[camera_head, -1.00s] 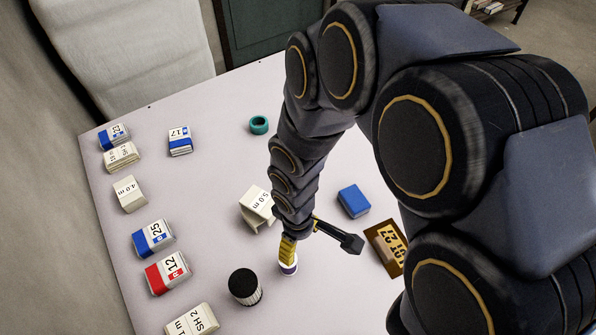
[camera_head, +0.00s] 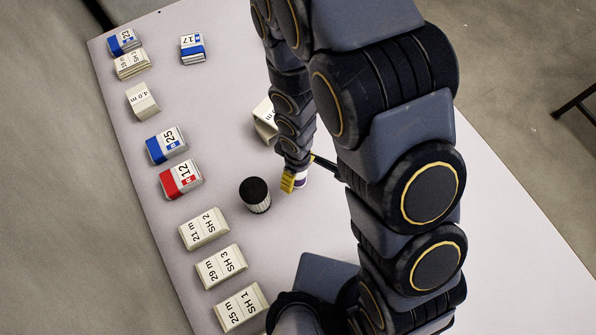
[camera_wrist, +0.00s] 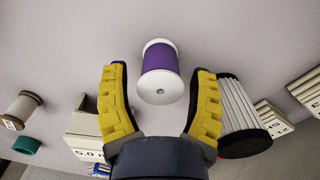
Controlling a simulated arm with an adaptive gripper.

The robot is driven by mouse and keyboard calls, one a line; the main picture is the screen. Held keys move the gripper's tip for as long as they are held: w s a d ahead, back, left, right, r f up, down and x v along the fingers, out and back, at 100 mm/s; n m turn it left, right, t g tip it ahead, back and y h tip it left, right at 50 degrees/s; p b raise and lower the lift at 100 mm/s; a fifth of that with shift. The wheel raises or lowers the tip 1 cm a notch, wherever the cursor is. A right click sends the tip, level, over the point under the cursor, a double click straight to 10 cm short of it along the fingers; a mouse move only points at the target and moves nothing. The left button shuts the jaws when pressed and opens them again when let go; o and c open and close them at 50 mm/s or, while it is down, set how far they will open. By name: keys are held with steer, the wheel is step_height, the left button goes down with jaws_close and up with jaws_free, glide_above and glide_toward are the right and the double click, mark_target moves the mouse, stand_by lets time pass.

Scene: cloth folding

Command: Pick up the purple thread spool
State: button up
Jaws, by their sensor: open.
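The purple thread spool (camera_wrist: 160,58) has white ends and lies between and just beyond my gripper's fingertips in the wrist view. In the head view the spool (camera_head: 301,181) is mostly hidden beside my gripper. My gripper (camera_wrist: 160,72) has two yellow padded fingers, open, one to each side of the spool, with gaps between them and it. In the head view my gripper (camera_head: 288,181) is low over the table, seen partly behind my arm.
A black-topped ribbed cylinder (camera_head: 255,195) stands close to my gripper, just beyond the right finger in the wrist view. A white "5.0 m" block (camera_head: 264,122) is near. Labelled boxes, including a red one (camera_head: 181,179), line the table's (camera_head: 225,90) left side.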

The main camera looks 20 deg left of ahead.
steer(key=shift+f, duration=0.45)
steer(key=c, duration=0.8)
steer(key=shift+c, duration=0.2)
